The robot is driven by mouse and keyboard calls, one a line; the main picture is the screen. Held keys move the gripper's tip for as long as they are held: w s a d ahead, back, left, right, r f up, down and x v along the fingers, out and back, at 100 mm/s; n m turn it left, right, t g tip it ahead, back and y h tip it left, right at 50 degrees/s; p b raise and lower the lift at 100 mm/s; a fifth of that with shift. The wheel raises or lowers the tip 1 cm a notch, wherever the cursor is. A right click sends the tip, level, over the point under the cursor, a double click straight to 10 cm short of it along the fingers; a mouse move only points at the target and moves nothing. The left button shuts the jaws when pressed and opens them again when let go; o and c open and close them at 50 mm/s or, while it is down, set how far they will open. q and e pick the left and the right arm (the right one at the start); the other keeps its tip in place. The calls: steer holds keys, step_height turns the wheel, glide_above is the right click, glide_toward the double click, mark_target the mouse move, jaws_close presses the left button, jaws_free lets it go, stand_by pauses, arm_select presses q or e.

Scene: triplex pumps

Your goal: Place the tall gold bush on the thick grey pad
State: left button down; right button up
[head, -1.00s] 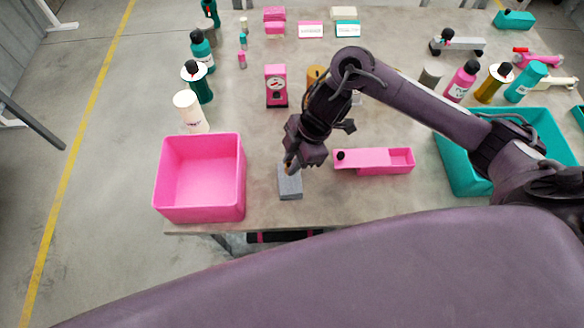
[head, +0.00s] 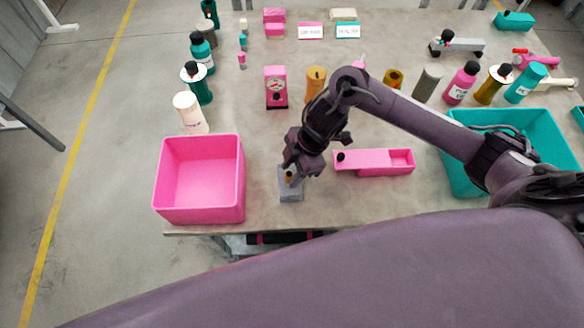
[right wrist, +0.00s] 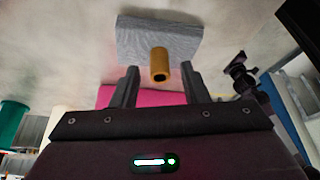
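The gold bush (head: 289,177) stands upright on the grey pad (head: 291,194) near the table's front edge. In the right wrist view the bush (right wrist: 160,64) shows its open bore and rests on the pad (right wrist: 134,41). My right gripper (head: 297,172) is beside and just above the bush. In the right wrist view its two fingers (right wrist: 160,85) are spread wide with nothing between them, and the bush lies just past their tips. The gripper hides part of the pad's far side in the head view. My left gripper is not in view.
A pink bin (head: 200,215) stands left of the pad, and a pink tray (head: 374,162) lies to its right. A teal bin (head: 465,180) is farther right. Other gold cylinders (head: 315,82) and several bottles stand farther back. My right arm crosses over the table.

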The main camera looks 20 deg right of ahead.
steer(key=shift+r, duration=0.1)
steer(key=v, duration=1.2)
steer(key=shift+p, duration=0.35)
steer(key=shift+s+a, duration=0.1)
